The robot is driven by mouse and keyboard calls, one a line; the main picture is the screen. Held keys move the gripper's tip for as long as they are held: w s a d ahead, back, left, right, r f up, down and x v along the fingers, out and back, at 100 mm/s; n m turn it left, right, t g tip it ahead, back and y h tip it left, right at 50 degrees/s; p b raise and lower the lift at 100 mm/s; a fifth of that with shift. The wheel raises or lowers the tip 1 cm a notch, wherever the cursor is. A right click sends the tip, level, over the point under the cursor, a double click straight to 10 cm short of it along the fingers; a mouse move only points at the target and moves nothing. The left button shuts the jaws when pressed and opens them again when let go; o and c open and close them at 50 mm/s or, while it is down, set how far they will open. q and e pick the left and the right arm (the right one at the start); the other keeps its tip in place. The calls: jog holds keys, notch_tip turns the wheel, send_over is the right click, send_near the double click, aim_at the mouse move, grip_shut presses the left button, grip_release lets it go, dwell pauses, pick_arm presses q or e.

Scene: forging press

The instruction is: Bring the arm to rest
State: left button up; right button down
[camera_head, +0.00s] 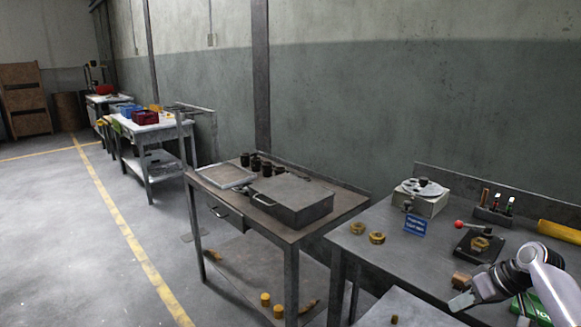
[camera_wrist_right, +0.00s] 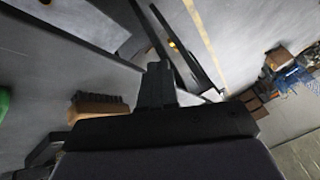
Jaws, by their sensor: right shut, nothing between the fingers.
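My right gripper (camera_head: 461,301) is at the lower right of the head view, above the front part of the grey workbench (camera_head: 380,262). Its white and black arm comes in from the right edge. In the right wrist view the dark fingers (camera_wrist_right: 158,84) are together, pointing up the picture, with nothing between them. My left gripper does not show in either view.
A brown brush (camera_wrist_right: 98,107) lies on the bench beside the gripper. The bench holds brass nuts (camera_head: 377,238), a blue sign (camera_head: 415,225), a red-knobbed fixture (camera_head: 479,246) and a yellow cylinder (camera_head: 559,232). A table with a grey metal box (camera_head: 291,203) stands to the left. Open floor lies further left.

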jog(key=s+a+f+t+h, duration=0.1)
jog(key=s+a+f+h, duration=0.1)
jog(key=s+a+f, duration=0.45)
jog(key=s+a+f+t+h, duration=0.1)
jog(key=s+a+f, duration=0.2)
jog(key=s+f, duration=0.65)
jog(key=s+a+t, duration=0.4)
jog(key=s+a, duration=0.5)
jog(key=s, duration=0.4)
jog(key=shift+a+r, duration=0.3)
jog(key=shift+r, duration=0.15)
